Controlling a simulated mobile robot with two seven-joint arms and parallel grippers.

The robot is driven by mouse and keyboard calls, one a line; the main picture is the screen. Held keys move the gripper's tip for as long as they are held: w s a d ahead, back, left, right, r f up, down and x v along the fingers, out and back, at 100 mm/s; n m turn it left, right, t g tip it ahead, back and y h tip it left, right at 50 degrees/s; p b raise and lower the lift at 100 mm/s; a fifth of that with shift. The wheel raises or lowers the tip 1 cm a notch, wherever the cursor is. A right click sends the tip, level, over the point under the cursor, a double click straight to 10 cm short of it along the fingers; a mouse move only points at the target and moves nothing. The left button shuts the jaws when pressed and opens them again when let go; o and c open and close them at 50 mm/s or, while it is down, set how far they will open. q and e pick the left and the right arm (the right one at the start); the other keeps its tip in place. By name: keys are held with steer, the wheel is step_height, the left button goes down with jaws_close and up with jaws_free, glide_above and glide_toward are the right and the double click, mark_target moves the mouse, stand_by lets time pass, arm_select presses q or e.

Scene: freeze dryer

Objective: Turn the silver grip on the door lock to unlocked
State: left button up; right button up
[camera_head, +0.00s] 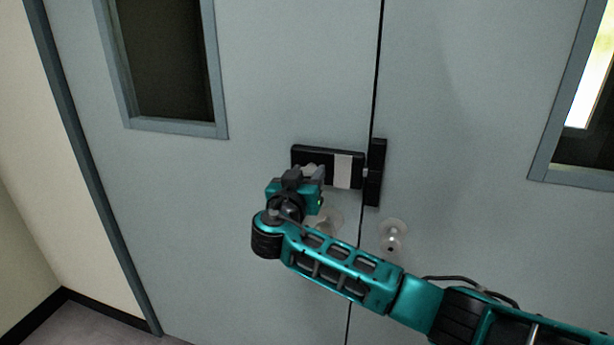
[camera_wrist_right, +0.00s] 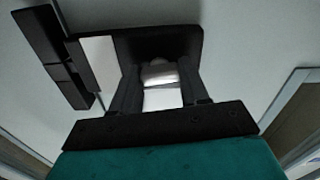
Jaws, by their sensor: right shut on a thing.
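The door lock (camera_head: 328,154) is a black box with a pale stripe, mounted on the left door leaf beside the gap. Its black keeper (camera_head: 376,172) sits on the right leaf. My right gripper (camera_head: 312,170) is at the left part of the lock. In the right wrist view, the lock (camera_wrist_right: 185,42) is upside down, and the silver grip (camera_wrist_right: 160,74) sits between the two fingers of my right gripper (camera_wrist_right: 159,88), which are shut on it. In the head view the gripper mostly hides the grip. My left gripper is not in view.
Two round door knobs (camera_head: 392,236) sit below the lock; the left one is partly behind my arm. Both grey leaves have framed windows (camera_head: 168,62). A wall and floor edge (camera_head: 66,292) show at the left. The door face around the lock is flat.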

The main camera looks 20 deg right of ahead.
steer(key=shift+f+n+b, duration=0.2)
steer(key=shift+n+b, duration=0.65)
steer(key=shift+n, duration=0.25)
steer(key=shift+r+n, duration=0.1)
steer(key=shift+n, duration=0.8)
steer(key=n+p, duration=0.1)
steer(key=n, duration=0.2)
steer(key=shift+r+n, duration=0.15)
steer(key=shift+n, duration=0.15)
steer(key=n+p, duration=0.2)
steer(key=n, duration=0.2)
steer(key=shift+n, duration=0.3)
steer(key=shift+n+p, duration=0.45)
steer(key=shift+n, duration=1.65)
